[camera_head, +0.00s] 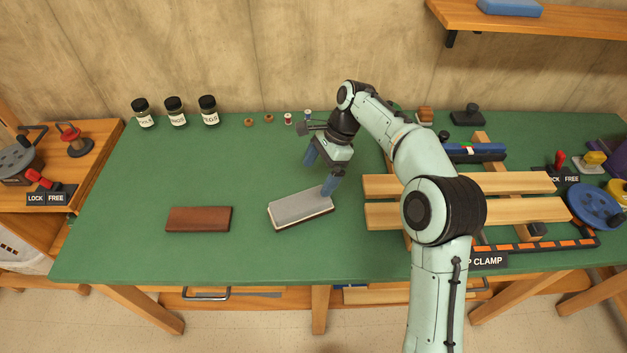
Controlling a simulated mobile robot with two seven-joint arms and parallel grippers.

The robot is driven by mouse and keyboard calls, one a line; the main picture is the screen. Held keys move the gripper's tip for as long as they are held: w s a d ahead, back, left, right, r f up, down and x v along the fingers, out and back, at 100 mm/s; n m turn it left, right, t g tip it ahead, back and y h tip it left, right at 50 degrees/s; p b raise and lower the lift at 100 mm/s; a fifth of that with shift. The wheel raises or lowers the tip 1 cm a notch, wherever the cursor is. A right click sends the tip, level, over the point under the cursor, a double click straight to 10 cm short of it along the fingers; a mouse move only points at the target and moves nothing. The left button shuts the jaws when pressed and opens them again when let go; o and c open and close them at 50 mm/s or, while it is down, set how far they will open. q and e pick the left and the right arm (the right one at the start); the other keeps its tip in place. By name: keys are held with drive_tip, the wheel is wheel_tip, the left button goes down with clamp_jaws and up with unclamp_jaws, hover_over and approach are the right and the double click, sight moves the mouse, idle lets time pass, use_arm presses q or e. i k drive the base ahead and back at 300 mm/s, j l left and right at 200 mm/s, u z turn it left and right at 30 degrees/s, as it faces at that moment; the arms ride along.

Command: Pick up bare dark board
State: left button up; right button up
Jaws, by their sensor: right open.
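The bare dark board (199,219) is a reddish-brown rectangle lying flat on the green bench top, left of centre near the front edge. My right gripper (320,173) is open, with blue fingertips. It is above and at the far right end of a grey-topped block with a pale rim (299,208), to the right of the dark board. I cannot tell whether a fingertip touches that block. The dark board is fully visible and apart from the gripper. My left gripper is not in view.
Several labelled jars (174,111) stand at the back left. Wooden clamp rails (470,183) and a blue round part (593,206) take up the right side. The green bench top (120,200) is clear around the dark board. A shelf (560,20) hangs at the upper right.

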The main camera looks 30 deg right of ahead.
sight(202, 218)
drive_tip(key=k+j, duration=0.8)
drive_tip(key=j, duration=0.1)
